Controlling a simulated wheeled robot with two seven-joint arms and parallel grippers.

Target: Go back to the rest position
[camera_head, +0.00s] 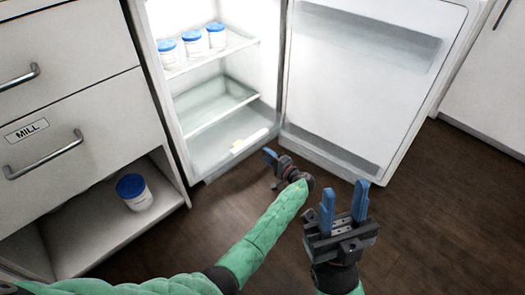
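My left gripper (273,170) is at the end of the green-sleeved arm, in front of the open fridge (188,160) and low beside its door. It is seen from the side; its fingers look apart, with nothing between them. My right gripper (343,205) is nearer, at the lower middle right. Its two blue fingers point up and stand apart, with nothing between them. Both grippers are clear of the jars.
The fridge door (365,80) stands wide open to the right. Several blue-lidded jars (192,45) stand on its upper shelf. Another blue-lidded jar (137,193) stands in the open cubby of the drawer cabinet (75,80). Dark floor (440,215) is free at right.

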